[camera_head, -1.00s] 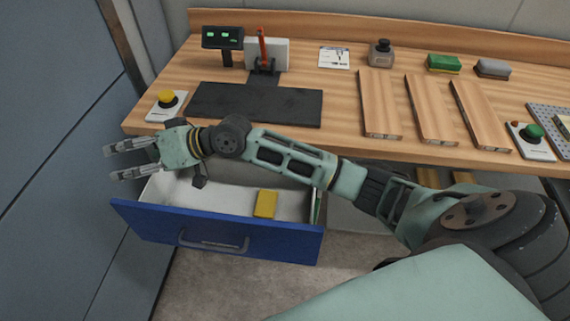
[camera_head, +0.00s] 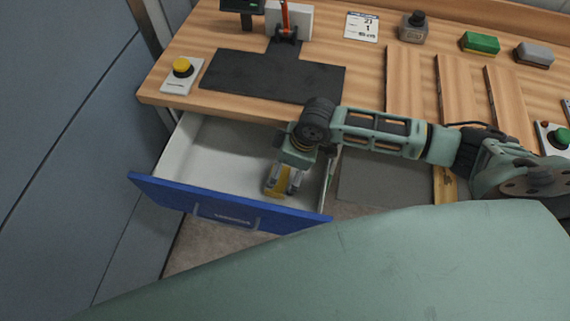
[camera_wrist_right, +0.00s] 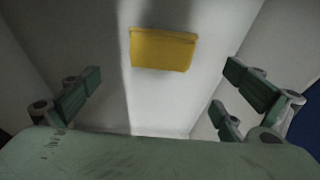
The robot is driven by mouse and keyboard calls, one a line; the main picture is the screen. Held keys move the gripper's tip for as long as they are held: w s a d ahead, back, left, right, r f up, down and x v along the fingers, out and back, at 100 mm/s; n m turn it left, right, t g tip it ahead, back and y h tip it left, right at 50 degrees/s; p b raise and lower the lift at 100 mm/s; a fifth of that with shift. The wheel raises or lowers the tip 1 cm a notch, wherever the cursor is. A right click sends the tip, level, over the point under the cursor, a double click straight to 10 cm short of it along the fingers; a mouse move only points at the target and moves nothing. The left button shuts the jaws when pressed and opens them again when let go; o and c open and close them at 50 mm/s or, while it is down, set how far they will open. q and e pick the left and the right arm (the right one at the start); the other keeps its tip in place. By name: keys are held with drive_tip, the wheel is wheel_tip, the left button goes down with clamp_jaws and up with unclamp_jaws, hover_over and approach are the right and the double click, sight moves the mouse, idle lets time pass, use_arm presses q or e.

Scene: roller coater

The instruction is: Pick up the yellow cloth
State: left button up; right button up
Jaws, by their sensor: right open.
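The yellow cloth (camera_head: 277,181) lies on the floor of the open blue-fronted drawer (camera_head: 240,209), near its right side. It is partly hidden by my right gripper in the head view. My right gripper (camera_head: 283,187) points down into the drawer over the cloth, with its fingers apart. In the right wrist view the cloth (camera_wrist_right: 162,50) shows as a folded yellow block ahead of the open fingers (camera_wrist_right: 160,100), and nothing is between them. My left gripper does not show.
The drawer's white walls stand close around the gripper. The wooden bench (camera_head: 370,92) above carries a black mat (camera_head: 270,75), a yellow button box (camera_head: 181,75), wooden boards (camera_head: 455,85), a green block (camera_head: 481,43) and a grey block (camera_head: 535,54).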

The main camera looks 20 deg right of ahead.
sight(279, 179)
drive_tip(key=shift+s+d+f, duration=0.15)
drive_tip(key=shift+d, duration=0.1)
drive_tip(key=shift+a+f, duration=0.1)
drive_tip(key=shift+f, duration=0.3)
drive_tip(key=x, duration=0.2)
drive_tip(key=shift+a+f+p, duration=0.25)
drive_tip(key=shift+f+p, duration=0.05)
drive_tip(key=x, duration=0.2)
drive_tip(key=shift+f, duration=0.65)
drive_tip(key=shift+a+f, duration=0.1)
drive_tip(key=c, duration=0.5)
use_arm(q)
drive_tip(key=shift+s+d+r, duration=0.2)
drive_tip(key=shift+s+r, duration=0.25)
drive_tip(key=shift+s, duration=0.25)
use_arm(e)
drive_tip(key=c, duration=0.6)
